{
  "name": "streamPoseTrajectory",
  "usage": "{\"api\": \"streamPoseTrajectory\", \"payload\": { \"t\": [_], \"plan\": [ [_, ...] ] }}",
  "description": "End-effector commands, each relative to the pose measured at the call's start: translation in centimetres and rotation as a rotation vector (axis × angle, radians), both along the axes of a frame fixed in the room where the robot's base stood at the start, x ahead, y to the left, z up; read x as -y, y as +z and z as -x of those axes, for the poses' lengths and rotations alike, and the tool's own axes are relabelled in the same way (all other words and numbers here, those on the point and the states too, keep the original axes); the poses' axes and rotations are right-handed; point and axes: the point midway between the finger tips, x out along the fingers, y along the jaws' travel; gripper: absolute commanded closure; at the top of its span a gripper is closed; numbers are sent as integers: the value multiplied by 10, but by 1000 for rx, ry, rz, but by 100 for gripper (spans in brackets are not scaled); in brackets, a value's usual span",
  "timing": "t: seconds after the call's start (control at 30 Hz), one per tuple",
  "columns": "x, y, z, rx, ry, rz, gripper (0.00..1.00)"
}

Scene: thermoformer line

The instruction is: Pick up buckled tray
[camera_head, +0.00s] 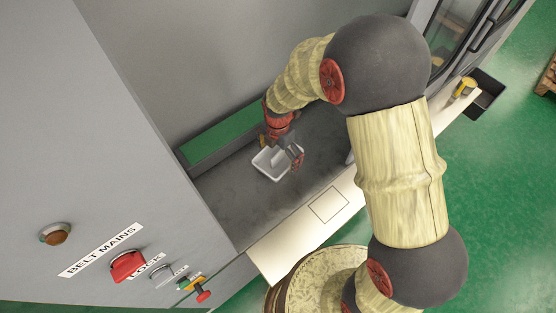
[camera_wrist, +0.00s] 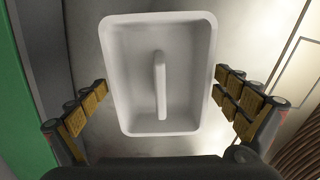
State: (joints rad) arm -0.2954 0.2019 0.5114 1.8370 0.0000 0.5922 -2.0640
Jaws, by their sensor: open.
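The tray (camera_head: 270,163) is white and shallow, with a raised rib down its middle, and lies on the dark grey surface below my gripper. In the wrist view the tray (camera_wrist: 135,95) fills the centre, between the fingers. My gripper (camera_wrist: 165,105) is open, with one padded finger on each side of the tray and visible gaps to its rim. In the head view my gripper (camera_head: 283,155) is over the tray and hides part of its right side. I cannot tell how high the fingers are above the surface.
A green belt strip (camera_head: 222,137) runs behind the tray along the machine wall. A pale ledge (camera_head: 300,232) lies in front. A control panel with a red knob (camera_head: 127,264) is at the left. A dark bin (camera_head: 486,97) and a yellow object (camera_head: 465,87) are at the right.

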Motion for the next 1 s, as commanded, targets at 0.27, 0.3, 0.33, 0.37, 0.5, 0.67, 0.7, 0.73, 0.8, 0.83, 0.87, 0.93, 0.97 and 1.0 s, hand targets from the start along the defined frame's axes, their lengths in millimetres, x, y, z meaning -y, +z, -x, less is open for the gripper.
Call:
{"api": "streamPoseTrajectory", "payload": {
  "t": [0.27, 0.3, 0.33, 0.37, 0.5, 0.67, 0.7, 0.73, 0.8, 0.83, 0.87, 0.93, 0.97, 1.0],
  "plan": [
    [0, -1, -1, 1, 0, 0, 3],
    [0, -1, -1, 1, 0, 0, 5],
    [0, -1, -1, 1, -1, 0, 7],
    [0, -1, -1, 1, -1, 0, 9],
    [0, -1, 0, 1, -1, 0, 17],
    [0, -1, 0, 1, -1, -1, 26],
    [0, -1, 0, 1, -1, -1, 28],
    [0, -1, 0, 1, -1, -1, 30],
    [0, -1, 0, 1, -1, -1, 34],
    [0, -1, 0, 1, -1, -1, 35],
    [0, -1, 0, 1, -1, -1, 37],
    [0, -1, 0, 1, -1, -1, 41],
    [0, -1, 0, 1, -1, -1, 42],
    [0, -1, 0, 1, -1, 0, 43]
  ]
}}
